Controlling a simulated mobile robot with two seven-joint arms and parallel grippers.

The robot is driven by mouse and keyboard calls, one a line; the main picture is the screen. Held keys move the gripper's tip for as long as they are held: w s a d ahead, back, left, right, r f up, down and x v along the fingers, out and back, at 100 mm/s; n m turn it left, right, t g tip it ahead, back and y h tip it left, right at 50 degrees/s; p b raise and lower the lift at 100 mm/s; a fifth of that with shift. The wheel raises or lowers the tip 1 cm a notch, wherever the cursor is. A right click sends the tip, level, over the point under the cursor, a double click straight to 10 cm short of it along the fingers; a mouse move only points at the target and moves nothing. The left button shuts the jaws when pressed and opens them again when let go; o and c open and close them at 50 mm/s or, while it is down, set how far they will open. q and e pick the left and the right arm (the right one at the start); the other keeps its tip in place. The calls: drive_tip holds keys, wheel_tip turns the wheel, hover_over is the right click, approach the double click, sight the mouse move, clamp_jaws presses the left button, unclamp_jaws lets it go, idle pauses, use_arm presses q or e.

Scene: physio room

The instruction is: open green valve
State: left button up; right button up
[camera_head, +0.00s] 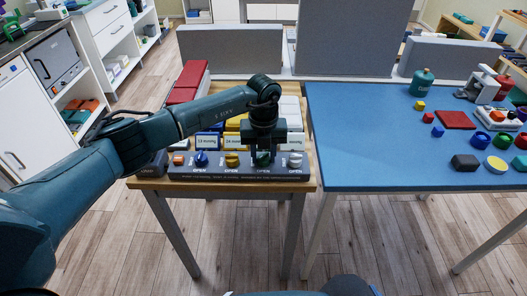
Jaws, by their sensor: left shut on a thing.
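A dark valve panel (240,173) marked OPEN several times lies along the front edge of a small wooden table. The green valve (262,159) is on it, third of the coloured valves, between the yellow valve (232,160) and the white valve (295,160). A blue valve (201,159) is further left. My left gripper (262,152) points straight down over the green valve, with its fingers shut on it. The fingers partly hide the valve, so its turn angle cannot be told. My right gripper is not in view.
Labelled boxes (207,141) in several colours stand behind the panel. Red blocks (187,84) are at the back left. A blue-topped table (370,150) adjoins at right, with a green bottle (422,82) and small coloured items; its left part is clear.

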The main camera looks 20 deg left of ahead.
sight(263, 155)
use_arm(q)
drive_tip(key=n+p, duration=0.1)
drive_tip(key=n, duration=0.3)
drive_tip(key=shift+r+n, duration=0.15)
drive_tip(key=shift+n, duration=0.15)
drive_tip(key=shift+n+p, duration=0.85)
drive_tip(key=shift+n, duration=1.05)
drive_tip(key=o, duration=1)
drive_tip(key=shift+c, duration=0.2)
wheel_tip(263, 155, up, 13)
drive_tip(key=b, duration=0.1)
